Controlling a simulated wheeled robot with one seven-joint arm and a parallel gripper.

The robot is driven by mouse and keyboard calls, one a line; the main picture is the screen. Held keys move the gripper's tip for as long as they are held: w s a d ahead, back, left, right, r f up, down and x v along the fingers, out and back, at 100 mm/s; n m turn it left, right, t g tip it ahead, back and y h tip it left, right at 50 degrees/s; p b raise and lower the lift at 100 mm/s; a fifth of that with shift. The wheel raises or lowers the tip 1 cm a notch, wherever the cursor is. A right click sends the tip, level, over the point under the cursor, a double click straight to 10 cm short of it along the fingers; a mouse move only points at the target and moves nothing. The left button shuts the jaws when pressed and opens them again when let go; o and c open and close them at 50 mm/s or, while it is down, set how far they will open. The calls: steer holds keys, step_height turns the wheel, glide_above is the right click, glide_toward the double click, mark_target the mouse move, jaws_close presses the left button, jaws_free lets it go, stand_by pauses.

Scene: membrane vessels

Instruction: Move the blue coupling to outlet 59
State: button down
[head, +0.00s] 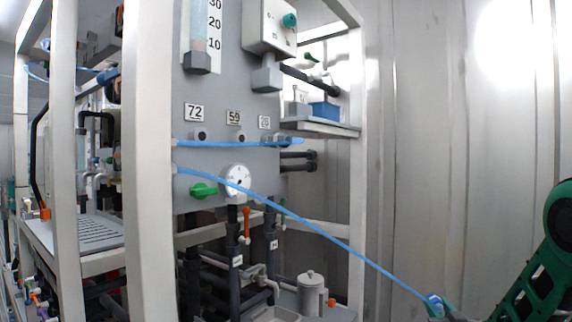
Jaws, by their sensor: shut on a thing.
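The blue coupling (434,300) is at the lower right, on the end of a blue hose (330,238). My gripper (437,309) is shut on it, out to the right of the rack and well apart from the panel. The jaws are small and partly cut off by the picture's bottom edge. Outlet 59 (240,136) is a dark port under its number plate (233,117) on the grey panel (225,95). No hose end is seen in it.
Outlet 72 (200,136) is left of outlet 59. A second blue hose (230,144) runs just below the outlets to the third outlet's area. A gauge (234,179) and green valve handle (203,190) sit below. White rack posts (147,160) stand left; a shelf (320,128) juts out right.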

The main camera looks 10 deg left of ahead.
steer(key=s+a+r+n+g+y, duration=0.2)
steer(key=a+r+n+y, duration=0.15)
steer(key=a+r, duration=0.85)
steer(key=s+a+r+n+g+y, duration=0.15)
steer(key=a+r+y, duration=0.35)
steer(key=a+r, duration=0.7)
steer(key=s+a+r+n+g+y, duration=0.3)
steer(key=s+a+r, duration=0.4)
steer(key=s+r, duration=0.4)
steer(key=s+a+r+n+g+y, duration=0.3)
steer(key=s+a+r, duration=0.4)
steer(key=s+r, duration=0.4)
steer(key=s+n+g, duration=0.1)
steer(key=s, duration=0.3)
steer(key=shift+a+r+g+y, duration=0.1)
steer(key=shift+g+y, duration=0.15)
steer(key=shift+x, duration=2.8)
steer(key=shift+w+a+n, duration=0.15)
steer(key=shift+a+n, duration=0.15)
steer(key=shift+a, duration=0.05)
